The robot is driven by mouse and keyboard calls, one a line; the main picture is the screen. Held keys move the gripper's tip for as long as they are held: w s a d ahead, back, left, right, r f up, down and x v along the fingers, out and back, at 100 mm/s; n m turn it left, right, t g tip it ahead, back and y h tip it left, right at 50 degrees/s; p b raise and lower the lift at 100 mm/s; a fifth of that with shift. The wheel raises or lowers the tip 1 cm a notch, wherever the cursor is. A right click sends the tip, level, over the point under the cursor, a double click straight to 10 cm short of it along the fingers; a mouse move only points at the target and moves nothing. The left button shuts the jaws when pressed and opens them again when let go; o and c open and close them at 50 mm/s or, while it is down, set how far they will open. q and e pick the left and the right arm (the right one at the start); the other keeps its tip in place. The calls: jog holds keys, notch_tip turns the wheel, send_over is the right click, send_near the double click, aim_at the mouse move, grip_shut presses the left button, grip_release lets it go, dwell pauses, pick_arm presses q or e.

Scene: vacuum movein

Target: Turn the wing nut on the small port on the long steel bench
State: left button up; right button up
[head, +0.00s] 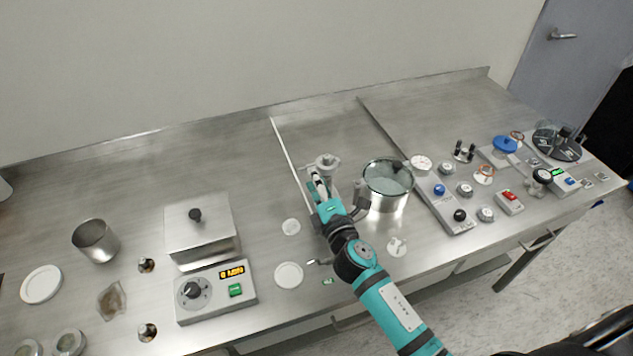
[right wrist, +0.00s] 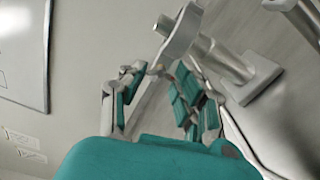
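The small port (head: 328,161) stands on the long steel bench (head: 130,180), just left of the glass-lidded steel pot. In the right wrist view its grey rounded head (right wrist: 182,36) sits on a metal post, just beyond my fingertips. My right gripper (head: 317,177) reaches the port from the front; in the right wrist view its two fingers (right wrist: 157,74) stand apart, with a gap between them. A small grey-brown piece by the port's head shows at the fingertips; I cannot tell if it is the wing nut or if a finger touches it. My left gripper is not in view.
The steel pot (head: 384,205) stands close to the right of my gripper. A lidded steel box (head: 200,226) and a controller with a lit display (head: 216,291) are to the left. Valves and gauges on a panel (head: 450,218) are to the right. The bench behind the port is clear.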

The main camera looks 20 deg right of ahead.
jog(key=shift+s+f, duration=0.15)
grip_shut()
jog(key=shift+f+m, duration=0.2)
jog(key=shift+m, duration=0.5)
jog(key=o, duration=0.7)
grip_release()
jog(key=shift+r, duration=0.1)
jog(key=shift+c, duration=0.2)
jog(key=shift+r, duration=0.15)
jog(key=s, duration=1.2)
jog(key=shift+d, duration=0.25)
jog(key=shift+w, duration=0.1)
